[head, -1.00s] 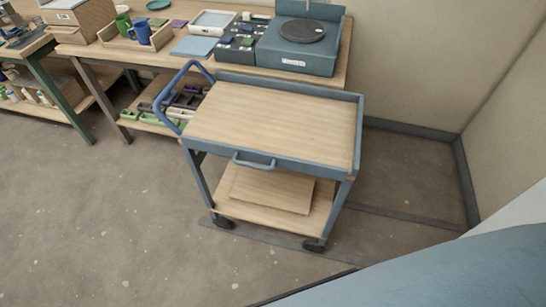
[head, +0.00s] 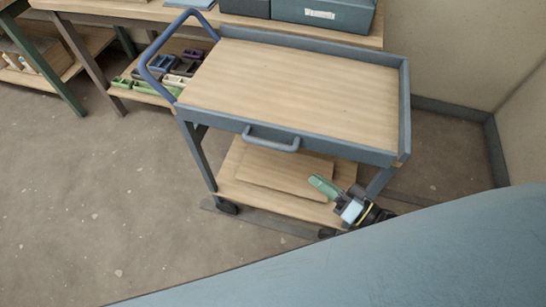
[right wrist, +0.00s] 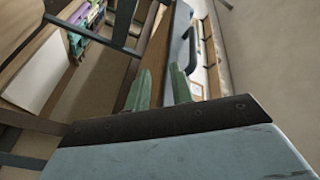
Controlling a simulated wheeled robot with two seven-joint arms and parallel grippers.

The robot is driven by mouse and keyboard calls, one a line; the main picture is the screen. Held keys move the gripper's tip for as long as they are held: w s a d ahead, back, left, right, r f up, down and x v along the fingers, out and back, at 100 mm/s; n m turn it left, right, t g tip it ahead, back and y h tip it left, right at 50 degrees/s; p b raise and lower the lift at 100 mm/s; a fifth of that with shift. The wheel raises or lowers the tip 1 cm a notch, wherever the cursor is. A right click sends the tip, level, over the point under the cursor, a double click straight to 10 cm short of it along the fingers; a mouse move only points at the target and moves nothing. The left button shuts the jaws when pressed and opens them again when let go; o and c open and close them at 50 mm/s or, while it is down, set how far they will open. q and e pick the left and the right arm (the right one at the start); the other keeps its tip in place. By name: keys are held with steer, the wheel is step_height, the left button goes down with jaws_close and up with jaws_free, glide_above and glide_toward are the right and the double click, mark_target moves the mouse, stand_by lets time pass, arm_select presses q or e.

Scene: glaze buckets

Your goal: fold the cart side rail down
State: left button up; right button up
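The cart's blue-grey side rail (head: 320,147) runs along the near edge of its wooden top, with a grey bar handle (head: 270,139) on its outer face. The handle (right wrist: 188,42) and rail (right wrist: 172,38) also show in the right wrist view, beyond the fingers. My right gripper (head: 323,186) has green fingers and is low in front of the cart, below and right of the handle, apart from it. In the right wrist view the fingers (right wrist: 160,90) stand apart with nothing held between them. My left gripper is out of view.
The cart top (head: 295,85) is empty. A board lies on its lower shelf (head: 240,188). A blue push handle (head: 160,62) rises at the cart's left end. A workbench (head: 100,8) stands behind, walls are at right, and floor is clear at left.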

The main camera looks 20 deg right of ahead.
mark_target(273, 143)
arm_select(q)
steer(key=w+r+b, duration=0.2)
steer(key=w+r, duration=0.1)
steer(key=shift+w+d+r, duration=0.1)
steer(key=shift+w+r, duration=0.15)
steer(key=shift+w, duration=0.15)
arm_select(e)
steer(key=shift+m+t+y, duration=0.5)
steer(key=shift+m+y, duration=0.1)
steer(key=shift+y, duration=0.3)
steer(key=w+a+r, duration=0.2)
steer(key=w+a, duration=0.1)
steer(key=w+a+r, duration=0.2)
steer(key=w+a, duration=0.1)
steer(key=w+a+r, duration=0.2)
steer(key=w+a, duration=0.1)
steer(key=shift+w+a+r, duration=0.1)
steer(key=shift+w+r, duration=0.1)
steer(key=shift+r, duration=0.2)
steer(key=shift+c, duration=0.2)
jaws_close()
